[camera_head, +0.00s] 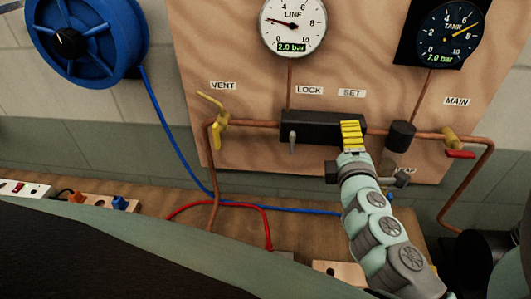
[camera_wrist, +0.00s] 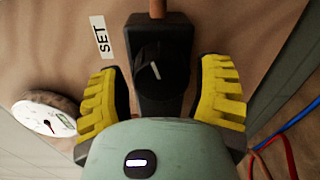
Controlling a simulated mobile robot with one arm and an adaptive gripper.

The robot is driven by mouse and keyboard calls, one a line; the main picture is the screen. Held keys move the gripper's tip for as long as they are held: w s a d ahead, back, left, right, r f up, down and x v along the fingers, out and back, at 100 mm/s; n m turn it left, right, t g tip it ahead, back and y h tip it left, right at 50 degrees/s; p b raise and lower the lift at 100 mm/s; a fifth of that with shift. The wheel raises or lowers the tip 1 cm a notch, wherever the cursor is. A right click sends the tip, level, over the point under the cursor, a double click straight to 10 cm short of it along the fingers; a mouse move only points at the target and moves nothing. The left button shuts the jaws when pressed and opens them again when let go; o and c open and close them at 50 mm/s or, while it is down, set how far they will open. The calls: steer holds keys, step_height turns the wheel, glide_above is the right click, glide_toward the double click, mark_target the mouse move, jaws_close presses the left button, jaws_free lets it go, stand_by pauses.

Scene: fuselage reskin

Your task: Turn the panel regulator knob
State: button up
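The panel regulator is a black block on the copper pipe (camera_wrist: 157,8), under the SET label (camera_head: 352,92). In the wrist view its dark round knob (camera_wrist: 150,72) carries a white pointer line. My gripper (camera_head: 352,130) is in front of the block's right part in the head view and hides the knob there. In the wrist view my gripper (camera_wrist: 162,78) is open, with one yellow finger on each side of the knob and visible gaps to both.
The LINE gauge (camera_head: 292,24) reads 2.0 bar and the TANK gauge (camera_head: 447,30) 7.0 bar. A grey lock lever (camera_head: 292,143), yellow vent valve (camera_head: 221,119), black cylinder (camera_head: 401,136) and red main handle (camera_head: 460,154) flank the gripper.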

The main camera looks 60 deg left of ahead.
steer(key=shift+o, duration=1)
steer(key=shift+d, duration=0.1)
steer(key=shift+s+d, duration=0.15)
steer(key=shift+d, duration=0.05)
steer(key=v, duration=1.1)
steer(key=shift+s, duration=0.25)
steer(key=shift+d, duration=0.1)
